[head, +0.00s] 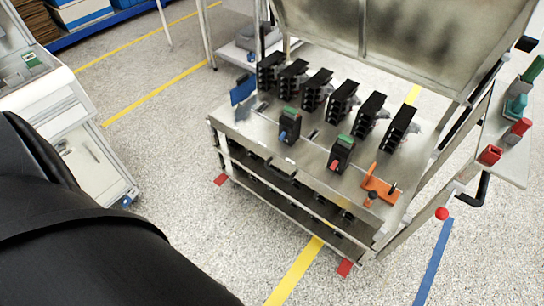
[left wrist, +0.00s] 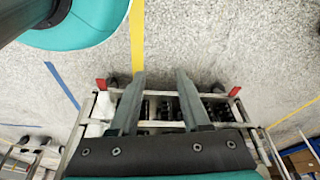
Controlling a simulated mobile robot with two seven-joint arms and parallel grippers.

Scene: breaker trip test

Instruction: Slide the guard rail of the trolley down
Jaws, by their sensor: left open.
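I cannot tell for sure which part is the guard rail. A red knob (head: 442,213) sits by the bars at the front right. My left gripper (left wrist: 160,74) is open in the left wrist view, its two fingers apart with nothing between them. The trolley shows beyond and below them; I cannot tell the gap. My right gripper is in neither view.
Several black breakers (head: 342,100) stand in a row on the trolley top, with an orange bracket (head: 380,188) at the front right. A side shelf (head: 512,165) holds red and green items. A white cabinet (head: 45,105) stands left. Speckled floor in front is clear.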

